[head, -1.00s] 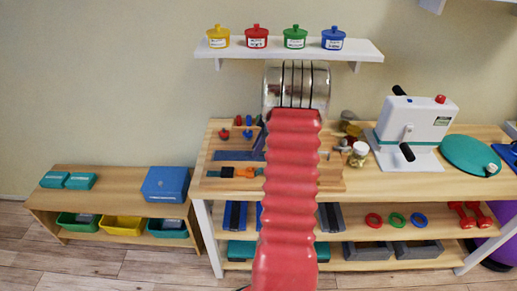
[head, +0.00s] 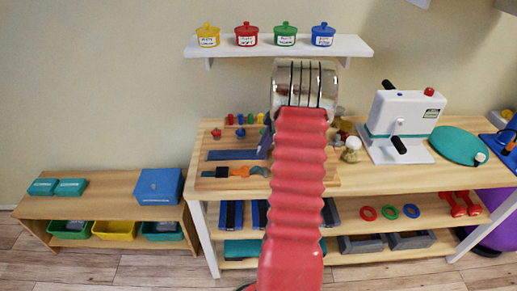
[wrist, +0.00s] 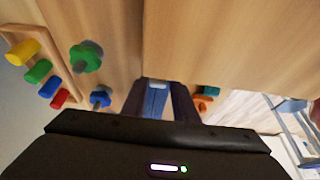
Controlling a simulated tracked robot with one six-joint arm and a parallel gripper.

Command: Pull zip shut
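A dark blue strip, which looks like the zip (head: 232,154), lies flat on the wooden board (head: 203,166) at its left, above an orange and black strap. Its right end runs towards my gripper (head: 266,143), which is mostly hidden behind my red arm; only a dark finger shows. In the wrist view the two dark fingers of my gripper (wrist: 158,92) stand apart, with a blue-grey strip, likely the zip (wrist: 155,100), in the gap between them. I see no clear contact on it. The pull tab is too small or hidden to make out.
Coloured pegs (head: 246,118) stand behind the zip, with a red knob (head: 216,133) close by. The strap (head: 238,171) lies in front. A white machine (head: 403,125) stands to the right. A shelf with several lidded pots (head: 278,46) hangs above.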

